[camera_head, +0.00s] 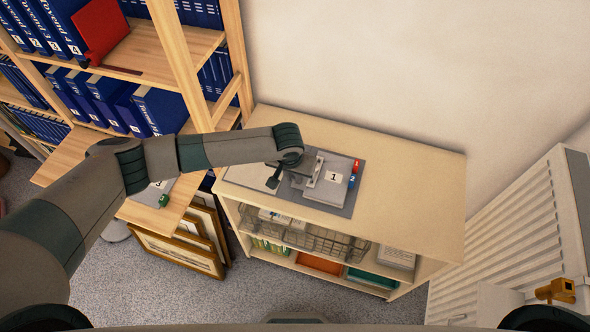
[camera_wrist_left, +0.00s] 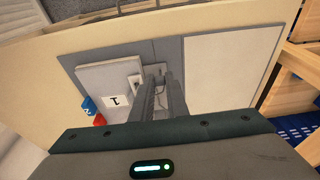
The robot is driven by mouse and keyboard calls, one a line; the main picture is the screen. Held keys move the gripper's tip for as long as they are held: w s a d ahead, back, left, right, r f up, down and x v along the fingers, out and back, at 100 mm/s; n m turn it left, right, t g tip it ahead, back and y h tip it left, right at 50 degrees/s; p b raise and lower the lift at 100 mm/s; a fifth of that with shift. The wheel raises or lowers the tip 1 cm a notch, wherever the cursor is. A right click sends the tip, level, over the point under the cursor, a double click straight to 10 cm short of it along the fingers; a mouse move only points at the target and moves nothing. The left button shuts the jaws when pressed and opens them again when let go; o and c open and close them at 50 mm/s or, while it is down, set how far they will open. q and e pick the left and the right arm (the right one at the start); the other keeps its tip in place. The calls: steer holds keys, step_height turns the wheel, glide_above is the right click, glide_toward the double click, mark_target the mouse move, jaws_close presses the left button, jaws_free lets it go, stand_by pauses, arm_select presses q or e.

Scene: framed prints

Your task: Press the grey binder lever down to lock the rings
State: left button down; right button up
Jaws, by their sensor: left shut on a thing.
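In the left wrist view the sheets (camera_wrist_left: 111,98) and the pale metal ring mechanism (camera_wrist_left: 136,81) lie just left of my fingers. My left gripper (camera_wrist_left: 163,78) is over the binder, its fingers nearly together and shut on the grey lever at the mechanism. The lever itself is mostly hidden by the fingers. My right gripper is out of view.
The low shelf unit (camera_head: 412,170) has a clear top right of the binder. A wire basket (camera_head: 318,240) is below its top. A wooden bookcase (camera_head: 180,50) with blue binders and a red one stands left. Framed prints (camera_head: 180,254) lean below. A white radiator (camera_head: 510,240) stands right.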

arm_select(q)
steer(key=shift+s+a+f+t+h, duration=0.2)
steer(key=shift+s+t+h, duration=0.1)
steer(key=shift+s+t, duration=0.45)
steer(key=shift+s+a+f+t, duration=0.15)
steer(key=shift+s+f+t, duration=0.2)
steer(key=shift+t, duration=0.4)
steer(key=shift+s+a+f+t+h+b, duration=0.1)
steer(key=shift+s+f+t+h+b, duration=0.2)
steer(key=shift+t, duration=0.25)
steer(key=shift+s+a+f+t+h+b, duration=0.1)
steer(key=shift+s+f+t+h+b, duration=0.2)
steer(key=shift+t, duration=0.25)
steer(key=t+b, duration=0.1)
steer(key=b, duration=0.1)
steer(key=s+f+t+b, duration=0.1)
steer(key=b, duration=0.2)
steer(key=f+t+h+b, duration=0.1)
steer(key=t+b, duration=0.1)
steer(key=b, duration=0.1)
steer(key=shift+s+a, duration=0.2)
steer(key=shift+a, duration=0.05)
steer(key=shift+s+t+b, duration=0.1)
steer(key=shift+t+b, duration=0.4)
steer(key=shift+b, duration=0.4)
steer(key=c, duration=1.7)
jaws_free()
